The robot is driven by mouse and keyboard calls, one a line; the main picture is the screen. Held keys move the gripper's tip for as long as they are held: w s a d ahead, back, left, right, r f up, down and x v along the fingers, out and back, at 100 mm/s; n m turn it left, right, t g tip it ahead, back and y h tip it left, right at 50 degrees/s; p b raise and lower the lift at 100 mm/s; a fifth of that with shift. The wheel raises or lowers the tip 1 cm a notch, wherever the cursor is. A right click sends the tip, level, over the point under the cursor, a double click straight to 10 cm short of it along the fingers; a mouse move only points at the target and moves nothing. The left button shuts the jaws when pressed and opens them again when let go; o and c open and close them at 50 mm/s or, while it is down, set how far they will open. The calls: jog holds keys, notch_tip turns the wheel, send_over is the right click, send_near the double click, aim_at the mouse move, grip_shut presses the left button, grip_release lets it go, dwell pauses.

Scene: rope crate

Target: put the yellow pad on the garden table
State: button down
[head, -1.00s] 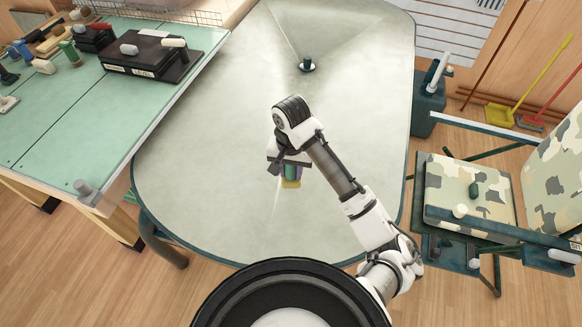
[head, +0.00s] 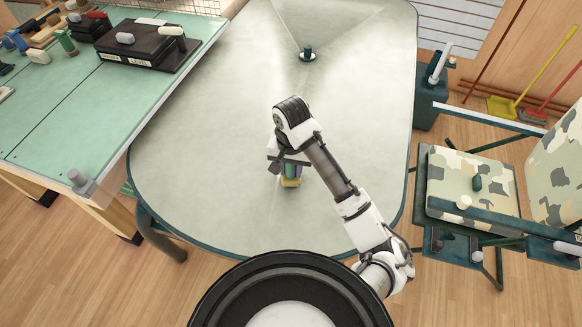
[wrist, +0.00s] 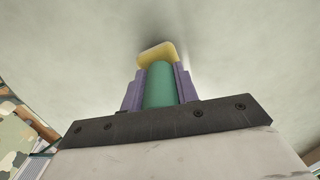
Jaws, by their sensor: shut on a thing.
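The yellow pad (head: 291,182) is at the lower end of a green handle (wrist: 161,86) held in my gripper (head: 289,172). In the wrist view the yellow pad (wrist: 157,53) shows beyond the purple fingers, which are shut on the green handle. The garden table (head: 225,170) is a large pale grey-green top with rounded corners and a dark edge. My gripper is over the near half of it, pointing down. I cannot tell whether the pad touches the tabletop or is a little above it.
A dark green fitting on a white disc (head: 308,56) stands far back on the table. A green workbench (head: 90,110) with a black box (head: 147,45) and tools is at the left. A camouflage folding chair (head: 470,185) stands at the right. The tabletop around my gripper is clear.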

jog(key=shift+f, duration=0.4)
jog(key=c, duration=1)
grip_release()
notch_tip(320, 180, up, 14)
jog(key=shift+f+p, duration=0.1)
jog(key=shift+p, duration=0.45)
